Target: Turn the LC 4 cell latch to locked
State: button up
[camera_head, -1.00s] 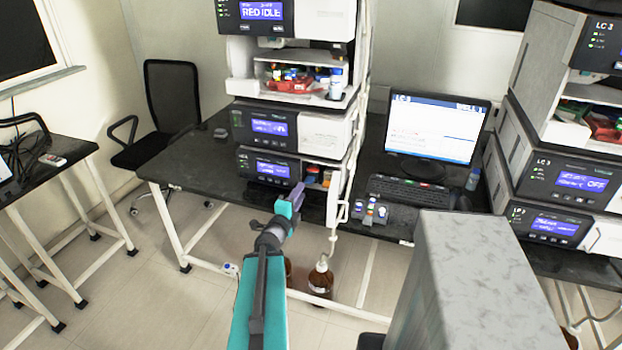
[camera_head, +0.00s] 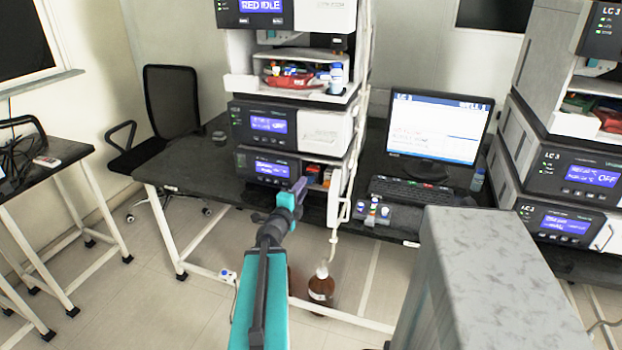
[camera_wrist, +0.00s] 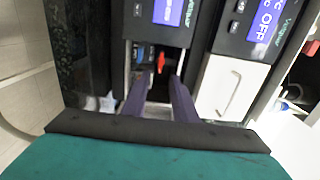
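A small red latch-like part (camera_wrist: 161,62) shows in the wrist view, inside the open bay of a module, just beyond my fingertips. Its long side runs roughly up and down in that view, but its set position is not readable. In the head view the open bay (camera_head: 316,175) is at the right of the lowest module (camera_head: 265,168) of the left stack. The LC 4 label is too small to read. My gripper (camera_wrist: 159,88) has two purple fingers, apart and empty, pointing at the bay. In the head view my gripper (camera_head: 299,190) is in front of that module, partly covering it.
A white door with a handle (camera_wrist: 232,88) is to the right of the bay in the wrist view. Vials in a holder (camera_head: 372,212), a keyboard (camera_head: 415,192) and a monitor (camera_head: 437,130) are on the bench (camera_head: 180,172). A brown bottle (camera_head: 321,288) stands below.

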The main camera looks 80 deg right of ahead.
aim_at(313, 170)
jog(key=shift+s+d+b, duration=0.3)
jog(key=shift+d+b, duration=0.15)
jog(key=shift+d, duration=1.15)
jog(key=shift+s+d+b, duration=0.35)
jog(key=shift+d+b, duration=0.05)
jog(key=shift+d, duration=1.25)
jog(key=shift+s+d+b, duration=0.3)
jog(key=shift+d+b, duration=0.15)
jog(key=shift+d, duration=1.15)
grip_shut()
jog(key=shift+d+r, duration=0.1)
